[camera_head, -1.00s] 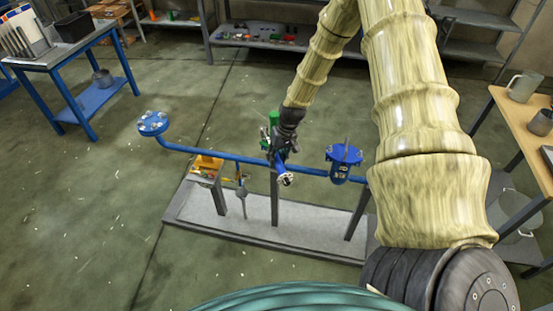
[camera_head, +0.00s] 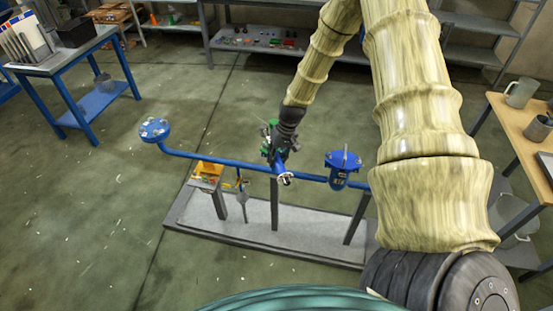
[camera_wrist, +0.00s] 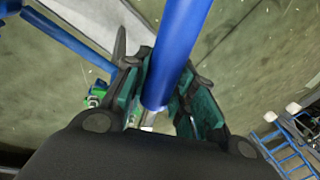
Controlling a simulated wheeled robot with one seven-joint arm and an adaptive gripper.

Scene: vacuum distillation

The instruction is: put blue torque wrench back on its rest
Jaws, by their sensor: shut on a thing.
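The blue torque wrench (camera_wrist: 178,50) runs between the fingers of my gripper (camera_wrist: 165,95) in the wrist view, with its blue shaft gripped. In the head view my gripper (camera_head: 278,148) is over the middle of the blue pipe rig, and the wrench's silver end (camera_head: 286,178) sticks out below it towards the camera. The gripper hides much of the wrench and the pipe behind it. I cannot tell whether the wrench touches the pipe. A yellow bracket (camera_head: 209,169) on a post stands left of the gripper; I cannot tell whether it is the rest.
The blue pipe (camera_head: 228,161) ends in a round flange (camera_head: 155,129) at left and has a blue capped vessel (camera_head: 343,168) close right of the gripper. Grey posts rise from a grey base plate (camera_head: 310,232). A blue table (camera_head: 70,65) stands far left; floor on the left is clear.

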